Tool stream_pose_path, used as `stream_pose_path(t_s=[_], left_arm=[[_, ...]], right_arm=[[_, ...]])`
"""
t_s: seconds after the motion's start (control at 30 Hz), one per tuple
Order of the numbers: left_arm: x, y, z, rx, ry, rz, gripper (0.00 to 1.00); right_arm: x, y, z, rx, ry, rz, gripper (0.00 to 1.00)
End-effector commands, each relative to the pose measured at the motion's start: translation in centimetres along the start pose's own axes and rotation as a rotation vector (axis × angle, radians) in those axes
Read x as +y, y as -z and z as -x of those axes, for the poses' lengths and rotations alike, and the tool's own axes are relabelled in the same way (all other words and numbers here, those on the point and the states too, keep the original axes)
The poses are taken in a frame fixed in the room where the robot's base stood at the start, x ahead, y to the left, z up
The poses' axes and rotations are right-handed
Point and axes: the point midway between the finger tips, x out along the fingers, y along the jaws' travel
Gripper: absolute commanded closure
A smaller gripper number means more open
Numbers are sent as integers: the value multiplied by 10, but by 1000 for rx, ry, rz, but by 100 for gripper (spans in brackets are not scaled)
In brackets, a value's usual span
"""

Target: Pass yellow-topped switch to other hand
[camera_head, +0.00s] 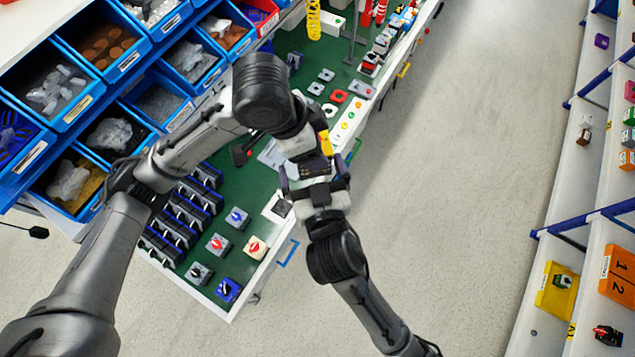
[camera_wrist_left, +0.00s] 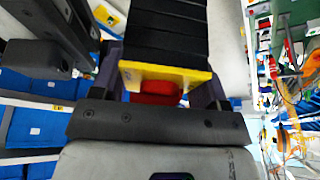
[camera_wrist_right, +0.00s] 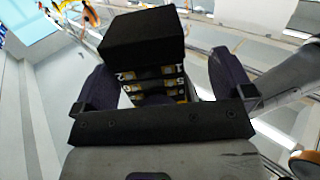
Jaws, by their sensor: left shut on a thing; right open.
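The yellow-topped switch (camera_head: 326,143) is held between my two grippers over the edge of the green workbench. In the left wrist view its yellow plate (camera_wrist_left: 150,74), red knob (camera_wrist_left: 153,98) and black ribbed body show. My left gripper (camera_wrist_left: 160,70) is shut on the switch at its yellow-plate end. In the right wrist view the black body (camera_wrist_right: 143,42) with white number labels stands between the fingers of my right gripper (camera_wrist_right: 165,80). That gripper is open, with a visible gap on either side. In the head view my right gripper (camera_head: 314,174) faces the left one from below.
The green workbench (camera_head: 228,170) carries several other switches, including a red one (camera_head: 217,244) and a blue one (camera_head: 237,217). Blue bins (camera_head: 92,55) stand at upper left. White shelves (camera_head: 560,220) are at right, with clear floor (camera_head: 450,170) between.

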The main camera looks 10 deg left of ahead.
Motion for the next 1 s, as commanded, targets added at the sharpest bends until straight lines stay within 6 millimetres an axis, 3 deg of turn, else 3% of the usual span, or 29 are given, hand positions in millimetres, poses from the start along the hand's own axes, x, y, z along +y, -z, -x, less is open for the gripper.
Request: stream_pose_path(t_s=[0.23, 0.63, 1.0], left_arm=[[0, 0, 0, 1, 1, 0, 63], [0, 0, 0, 1, 0, 0, 63], [0, 1, 0, 3, 1, -1, 63]], right_arm=[[0, 0, -18, 1, 0, 1, 1], [0, 0, -22, 0, 0, 0, 1], [-2, 0, -21, 0, 3, 0, 37]])
